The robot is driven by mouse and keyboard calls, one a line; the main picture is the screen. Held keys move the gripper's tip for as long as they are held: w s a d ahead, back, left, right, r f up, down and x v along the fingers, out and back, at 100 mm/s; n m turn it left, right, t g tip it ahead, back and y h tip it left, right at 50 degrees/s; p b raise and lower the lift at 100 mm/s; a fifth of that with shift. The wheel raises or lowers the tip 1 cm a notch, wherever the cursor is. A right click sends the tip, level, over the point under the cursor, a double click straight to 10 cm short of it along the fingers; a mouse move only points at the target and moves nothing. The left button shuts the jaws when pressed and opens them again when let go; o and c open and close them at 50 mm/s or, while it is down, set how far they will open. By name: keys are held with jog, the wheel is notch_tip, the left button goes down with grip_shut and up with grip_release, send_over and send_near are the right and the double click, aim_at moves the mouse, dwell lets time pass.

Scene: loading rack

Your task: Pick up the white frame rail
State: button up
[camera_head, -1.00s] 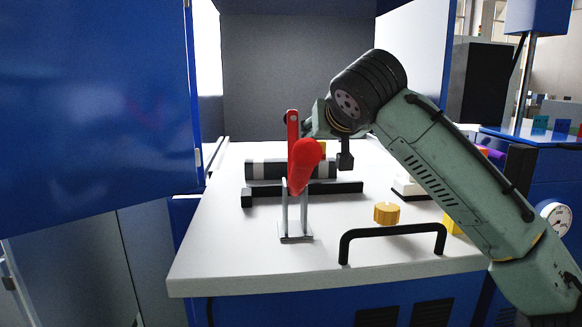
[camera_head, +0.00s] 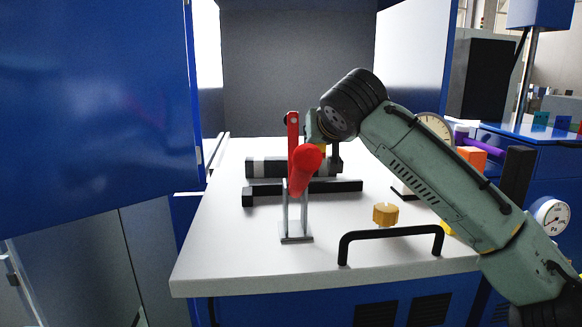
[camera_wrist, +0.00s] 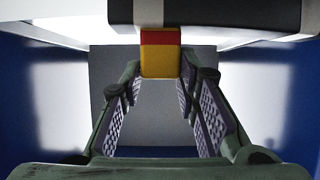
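No plain white rail stands out, so I cannot tell for certain which part is the white frame rail. A thick dark bar with pale bands (camera_head: 264,167) lies across the worktop; a dark bar with a pale band (camera_wrist: 225,12) also shows at the top of the wrist view. A red and yellow block (camera_wrist: 160,62) adjoins that bar, between my fingertips in the picture. My gripper (camera_wrist: 159,76) is open, with its two padded fingers apart and nothing held. In the head view it is near the bar, partly hidden behind the red lever.
A red lever (camera_head: 305,160) on a metal stand (camera_head: 296,237) rises in front of the bar. A thin black bar (camera_head: 330,188) lies before it. A black handle (camera_head: 390,234) and yellow knob (camera_head: 385,214) are at front right. The worktop's (camera_head: 225,260) front left is clear.

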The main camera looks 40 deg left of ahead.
grip_shut()
dwell(0.4)
